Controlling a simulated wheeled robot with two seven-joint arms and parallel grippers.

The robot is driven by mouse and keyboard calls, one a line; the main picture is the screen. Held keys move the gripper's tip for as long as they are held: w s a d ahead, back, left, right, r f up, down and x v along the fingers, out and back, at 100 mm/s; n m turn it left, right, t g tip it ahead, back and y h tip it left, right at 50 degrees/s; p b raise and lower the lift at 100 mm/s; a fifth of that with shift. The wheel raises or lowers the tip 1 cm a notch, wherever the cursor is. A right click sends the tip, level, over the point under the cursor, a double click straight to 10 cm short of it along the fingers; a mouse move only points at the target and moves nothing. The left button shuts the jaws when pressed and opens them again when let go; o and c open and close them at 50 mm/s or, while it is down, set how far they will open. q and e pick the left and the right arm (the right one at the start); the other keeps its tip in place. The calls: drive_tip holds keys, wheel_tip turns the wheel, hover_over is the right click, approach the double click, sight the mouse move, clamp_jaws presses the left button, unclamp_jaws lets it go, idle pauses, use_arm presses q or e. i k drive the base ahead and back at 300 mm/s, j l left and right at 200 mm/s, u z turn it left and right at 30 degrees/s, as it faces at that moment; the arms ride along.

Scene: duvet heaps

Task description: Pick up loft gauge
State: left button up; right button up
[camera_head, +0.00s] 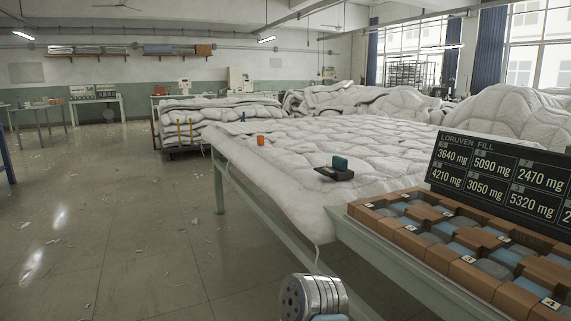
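A small dark device with a green raised block (338,167) lies on the white quilted duvet (300,150) near the table's left front part. It looks like the loft gauge, though its details are too small to read. It lies clear of anything else on the duvet. A silver, round, drilled metal part (312,298) of my own arm shows at the bottom centre, below and apart from the device. Neither gripper's fingers are in view.
A wooden compartment tray (400,238) with grey and blue pads and a black mg sign (505,178) fills the right front. An orange cylinder (260,140) stands farther back on the duvet. Duvet heaps (520,115) rise behind. Open floor (110,220) lies left.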

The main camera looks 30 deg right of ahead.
sight(340, 171)
drive_tip(key=i+j+u, duration=0.2)
drive_tip(key=i, duration=0.95)
drive_tip(key=i+u, duration=0.15)
drive_tip(key=i, duration=1)
drive_tip(key=i+j+z, duration=0.1)
drive_tip(key=z, duration=2.55)
drive_tip(key=j, duration=0.1)
